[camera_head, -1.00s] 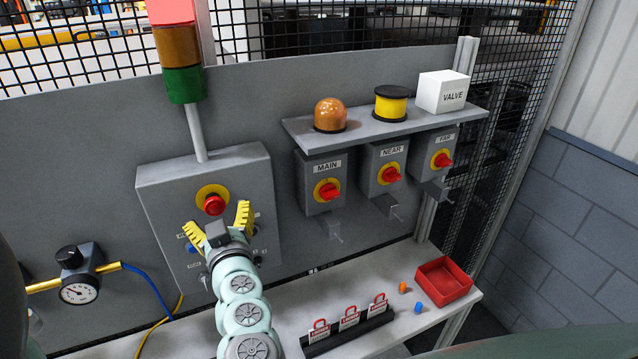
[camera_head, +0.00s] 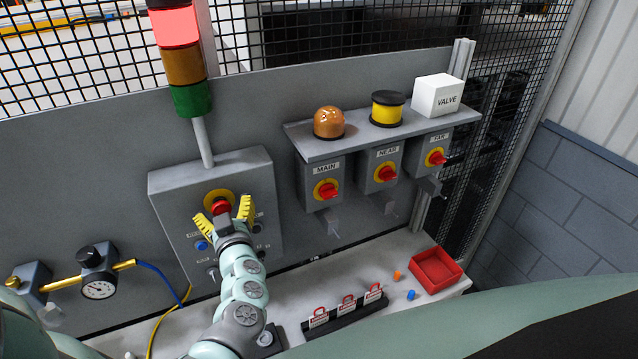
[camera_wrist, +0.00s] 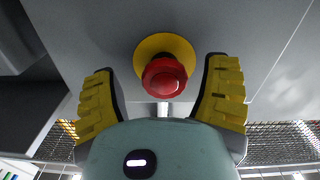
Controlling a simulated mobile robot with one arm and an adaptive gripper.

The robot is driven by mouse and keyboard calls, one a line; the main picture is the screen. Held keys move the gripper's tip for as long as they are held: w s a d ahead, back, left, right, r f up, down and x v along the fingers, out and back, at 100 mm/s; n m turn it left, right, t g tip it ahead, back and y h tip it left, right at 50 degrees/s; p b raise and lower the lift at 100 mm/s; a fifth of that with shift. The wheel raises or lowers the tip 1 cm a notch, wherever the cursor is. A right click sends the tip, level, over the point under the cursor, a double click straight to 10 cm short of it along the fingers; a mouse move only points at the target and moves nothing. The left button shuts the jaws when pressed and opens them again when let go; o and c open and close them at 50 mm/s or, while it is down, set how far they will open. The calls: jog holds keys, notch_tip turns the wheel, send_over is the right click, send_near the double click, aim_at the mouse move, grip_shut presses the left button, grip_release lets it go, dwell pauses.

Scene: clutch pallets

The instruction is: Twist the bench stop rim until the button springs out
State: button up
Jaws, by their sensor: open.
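The bench stop is a red mushroom button (camera_head: 221,207) on a yellow disc (camera_head: 213,195), on the upper part of the grey control box. My gripper (camera_head: 223,216) is open in front of it, with its yellow ribbed fingers apart. In the wrist view the red button (camera_wrist: 165,79) and yellow disc (camera_wrist: 178,44) show between and beyond the open fingers (camera_wrist: 163,90). Neither finger appears to touch the button. Whether the button is pressed in or out cannot be told.
The control box (camera_head: 163,193) also carries a blue button (camera_head: 201,245) and small switches, partly hidden by my arm. A stack light (camera_head: 186,62) rises above it. Right are MAIN (camera_head: 305,189), NEAR and FAR switch boxes. Padlocks (camera_head: 347,307) and a red tray (camera_head: 413,268) lie on the bench.

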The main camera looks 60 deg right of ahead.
jog(key=shift+w+r, duration=0.25)
jog(key=shift+w, duration=0.15)
jog(key=shift+c, duration=0.3)
